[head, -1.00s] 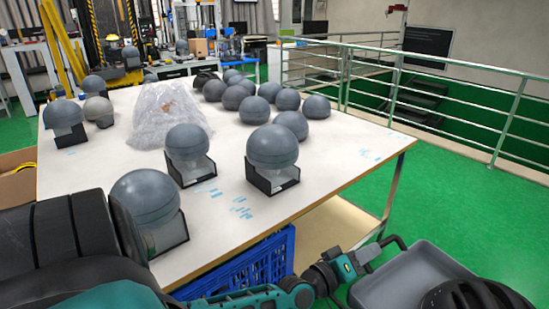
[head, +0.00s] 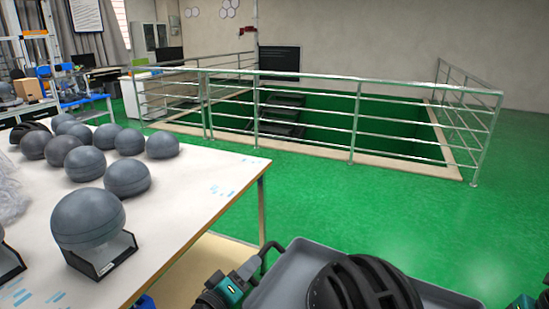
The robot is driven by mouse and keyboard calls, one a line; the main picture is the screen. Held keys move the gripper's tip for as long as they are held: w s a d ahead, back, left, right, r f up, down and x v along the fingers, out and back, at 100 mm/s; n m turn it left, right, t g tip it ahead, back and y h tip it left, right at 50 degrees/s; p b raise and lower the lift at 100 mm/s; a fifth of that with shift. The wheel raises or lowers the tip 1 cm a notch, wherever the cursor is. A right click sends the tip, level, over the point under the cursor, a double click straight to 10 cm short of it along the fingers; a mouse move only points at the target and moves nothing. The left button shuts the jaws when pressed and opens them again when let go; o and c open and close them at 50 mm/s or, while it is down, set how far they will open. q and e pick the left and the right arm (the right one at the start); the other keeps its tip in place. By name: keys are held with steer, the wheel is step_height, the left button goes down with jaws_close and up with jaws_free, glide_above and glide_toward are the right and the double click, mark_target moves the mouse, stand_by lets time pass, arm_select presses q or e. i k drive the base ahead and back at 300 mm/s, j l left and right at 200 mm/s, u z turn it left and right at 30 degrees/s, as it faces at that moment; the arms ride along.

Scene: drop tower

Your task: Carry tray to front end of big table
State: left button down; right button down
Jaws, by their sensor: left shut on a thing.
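The grey tray (head: 288,268) is at the bottom of the head view, held in front of me beside the table's right edge. A black helmet (head: 365,285) rests in it and hides much of its floor. My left gripper (head: 250,272) is shut on the tray at its left side. A teal part of my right gripper (head: 524,302) shows at the bottom right corner, by the tray's right side; its fingers cannot be made out. The big table (head: 180,195) has a white top and fills the left of the view.
Several grey domes (head: 125,178) stand on the table, one in a black-based holder (head: 100,262) near its right edge. Bare tabletop lies along that edge. A metal railing (head: 350,115) surrounds a stair opening behind. Green floor (head: 380,215) is clear between table and railing.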

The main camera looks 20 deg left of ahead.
mark_target(204, 183)
steer(key=i+l, duration=0.1)
steer(key=i, duration=1.9)
steer(key=i+u, duration=0.4)
steer(key=i, duration=0.2)
steer(key=i+u, duration=0.4)
steer(key=u, duration=0.2)
steer(key=i+j+u, duration=0.15)
steer(key=u, duration=0.25)
steer(key=i+u, duration=0.3)
steer(key=u, duration=0.15)
steer(key=i+u, duration=0.2)
steer(key=u, duration=0.85)
